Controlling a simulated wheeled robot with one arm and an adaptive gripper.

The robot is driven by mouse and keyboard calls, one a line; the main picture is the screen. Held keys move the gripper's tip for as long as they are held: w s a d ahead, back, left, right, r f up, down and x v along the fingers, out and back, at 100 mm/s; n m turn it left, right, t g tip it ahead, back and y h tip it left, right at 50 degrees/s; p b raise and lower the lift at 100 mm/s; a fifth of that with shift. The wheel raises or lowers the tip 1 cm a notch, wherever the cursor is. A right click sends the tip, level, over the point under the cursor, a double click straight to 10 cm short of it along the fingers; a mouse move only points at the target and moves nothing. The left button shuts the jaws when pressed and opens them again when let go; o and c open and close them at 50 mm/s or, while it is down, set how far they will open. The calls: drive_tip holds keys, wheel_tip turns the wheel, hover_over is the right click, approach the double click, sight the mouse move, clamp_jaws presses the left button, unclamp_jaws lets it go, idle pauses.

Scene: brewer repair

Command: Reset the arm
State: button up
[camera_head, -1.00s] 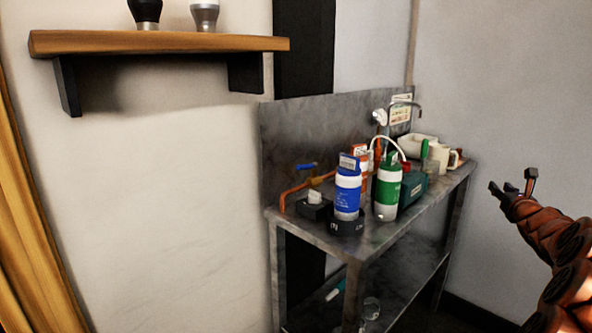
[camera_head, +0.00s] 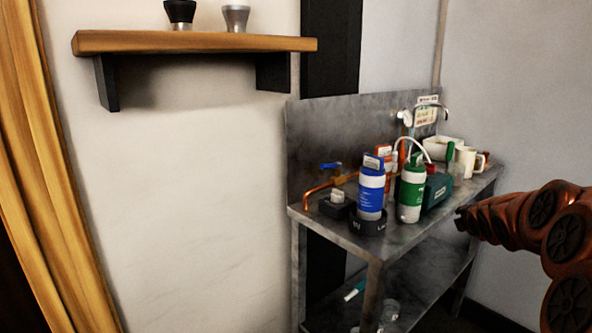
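My arm, reddish-brown with dark round joints, reaches in from the right edge of the head view. My gripper (camera_head: 462,219) is at its left end, dark and small, in front of the right part of the metal table (camera_head: 408,236). The fingers are too small and dark to tell whether they are open or shut. I see nothing hanging from it. The blue-and-white bottle (camera_head: 371,191) and the green-and-white bottle (camera_head: 411,194) stand upright on the table, left of the gripper and apart from it.
A dark teal box (camera_head: 437,191), white mugs (camera_head: 465,162) and a copper pipe (camera_head: 322,190) are on the table. A glass jar (camera_head: 390,311) is on the lower shelf. A wooden wall shelf (camera_head: 200,42) holds two cups. A yellow curtain (camera_head: 50,170) hangs at left.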

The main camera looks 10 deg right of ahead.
drive_tip(key=s+a+f+m+g+y, duration=0.1)
drive_tip(key=s+a+f+m+g, duration=0.35)
drive_tip(key=s+a, duration=0.6)
drive_tip(key=s+a+f+m+g+y, duration=0.25)
drive_tip(key=s+a+f+m, duration=0.3)
drive_tip(key=s+a, duration=0.45)
drive_tip(key=s+a+f+m+g+y, duration=0.1)
drive_tip(key=s+a+m+g, duration=0.15)
drive_tip(key=s+a, duration=0.4)
drive_tip(key=s+a+f+m+g, duration=0.1)
drive_tip(key=s+a+m+g, duration=0.2)
drive_tip(key=s, duration=0.7)
drive_tip(key=s+a+m+g+y, duration=0.15)
drive_tip(key=s+a+m, duration=0.25)
drive_tip(key=s, duration=0.4)
wheel_tip(320, 180, up, 24)
drive_tip(key=t+h+p, duration=0.1)
drive_tip(key=p, duration=2.2)
drive_tip(key=shift+s+r, duration=0.15)
drive_tip(key=shift+s, duration=0.15)
